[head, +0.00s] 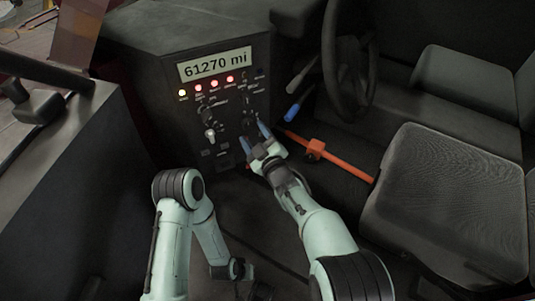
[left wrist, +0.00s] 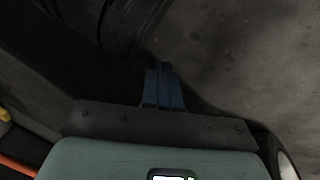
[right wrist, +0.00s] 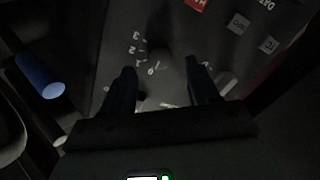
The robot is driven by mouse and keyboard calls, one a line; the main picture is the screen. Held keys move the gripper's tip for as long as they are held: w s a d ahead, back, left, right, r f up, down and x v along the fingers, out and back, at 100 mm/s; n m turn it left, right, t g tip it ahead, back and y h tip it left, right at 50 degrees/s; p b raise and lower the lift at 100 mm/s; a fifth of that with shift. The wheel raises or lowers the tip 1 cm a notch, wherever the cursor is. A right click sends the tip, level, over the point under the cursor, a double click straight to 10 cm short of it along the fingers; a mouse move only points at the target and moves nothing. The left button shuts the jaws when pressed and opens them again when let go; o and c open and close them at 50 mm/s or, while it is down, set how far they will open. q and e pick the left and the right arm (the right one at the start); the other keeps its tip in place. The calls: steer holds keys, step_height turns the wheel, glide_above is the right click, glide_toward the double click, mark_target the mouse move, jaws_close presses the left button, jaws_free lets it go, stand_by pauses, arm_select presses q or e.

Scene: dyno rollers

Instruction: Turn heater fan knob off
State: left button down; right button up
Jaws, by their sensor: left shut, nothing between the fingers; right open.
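The dark heater fan knob (right wrist: 158,58) shows in the right wrist view, with small white numbers beside it on the control panel. My right gripper (right wrist: 161,76) is open, its two blue fingers pointing at the panel on either side of the knob's line. I cannot tell if either finger touches it. In the head view my right gripper (head: 255,136) is at the lower right of the panel face (head: 222,125) and partly hides the controls there. My left gripper (left wrist: 163,72) is shut and empty, low over the floor and away from the panel.
The panel has a mileage display (head: 215,64), lit lamps and a key-like switch (head: 210,134). Right of it are a steering wheel (head: 348,75), a blue-tipped lever (head: 293,112), an orange bar (head: 340,160) and a seat (head: 450,195). A dark console stands at the left.

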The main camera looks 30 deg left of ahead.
arm_select(q)
steer(key=r, duration=0.1)
steer(key=w+r+p, duration=0.1)
steer(key=shift+w+d+r+t, duration=0.15)
steer(key=shift+d+r+t, duration=0.15)
steer(key=shift+d, duration=0.1)
arm_select(e)
steer(key=v, duration=1)
steer(key=shift+s+d, duration=0.2)
steer(key=shift+d, duration=0.05)
